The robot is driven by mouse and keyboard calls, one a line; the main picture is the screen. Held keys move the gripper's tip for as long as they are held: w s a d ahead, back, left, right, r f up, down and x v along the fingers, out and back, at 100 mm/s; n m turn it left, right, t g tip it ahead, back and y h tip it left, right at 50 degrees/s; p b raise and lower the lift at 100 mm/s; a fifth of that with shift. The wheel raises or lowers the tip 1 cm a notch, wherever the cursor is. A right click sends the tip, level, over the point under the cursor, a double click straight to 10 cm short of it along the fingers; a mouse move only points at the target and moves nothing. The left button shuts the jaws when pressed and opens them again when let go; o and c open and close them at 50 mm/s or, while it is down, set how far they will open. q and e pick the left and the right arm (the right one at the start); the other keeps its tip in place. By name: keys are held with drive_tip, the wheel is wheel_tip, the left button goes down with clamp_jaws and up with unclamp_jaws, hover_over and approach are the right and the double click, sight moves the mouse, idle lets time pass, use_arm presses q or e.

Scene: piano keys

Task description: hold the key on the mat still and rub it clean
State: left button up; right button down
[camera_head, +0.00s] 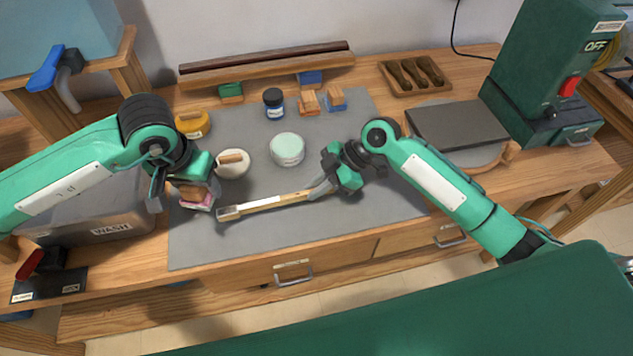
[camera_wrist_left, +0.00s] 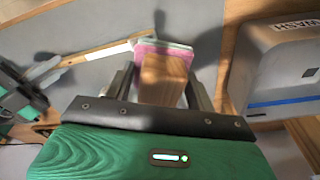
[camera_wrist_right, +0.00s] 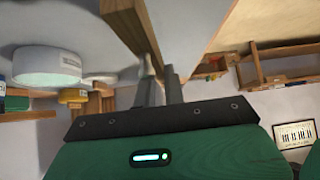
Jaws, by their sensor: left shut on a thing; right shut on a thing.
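The long wooden key (camera_head: 275,203) with pale parts lies slantwise on the grey mat (camera_head: 330,228). My right gripper (camera_head: 326,188) is shut on its right end; the key also shows between the fingers in the right wrist view (camera_wrist_right: 132,28). My left gripper (camera_head: 186,188) is shut on a wooden-handled block (camera_wrist_left: 163,78) with a pink and pale pad (camera_wrist_left: 176,50) under it. The pad is beside the key's left end, at the mat's left side. In the left wrist view the key (camera_wrist_left: 92,54) runs close to the pad; I cannot tell whether they touch.
A mint jar (camera_head: 287,149), a white dish (camera_head: 233,165), a yellow pot (camera_head: 193,124) and a dark bottle (camera_head: 273,103) stand behind the key. A grey box marked WASH (camera_head: 110,229) is at the left. The mat's front right is clear.

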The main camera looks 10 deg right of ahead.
sight(239, 207)
drive_tip(key=shift+f, duration=2.1)
drive_tip(key=shift+f, duration=0.25)
use_arm(q)
drive_tip(key=shift+w+d+f, duration=0.1)
drive_tip(key=shift+d+f, duration=1.4)
drive_tip(key=shift+f, duration=0.25)
drive_tip(key=shift+d+f, duration=1.5)
drive_tip(key=shift+f, duration=0.2)
drive_tip(key=shift+f, duration=1.9)
drive_tip(key=shift+f, duration=0.6)
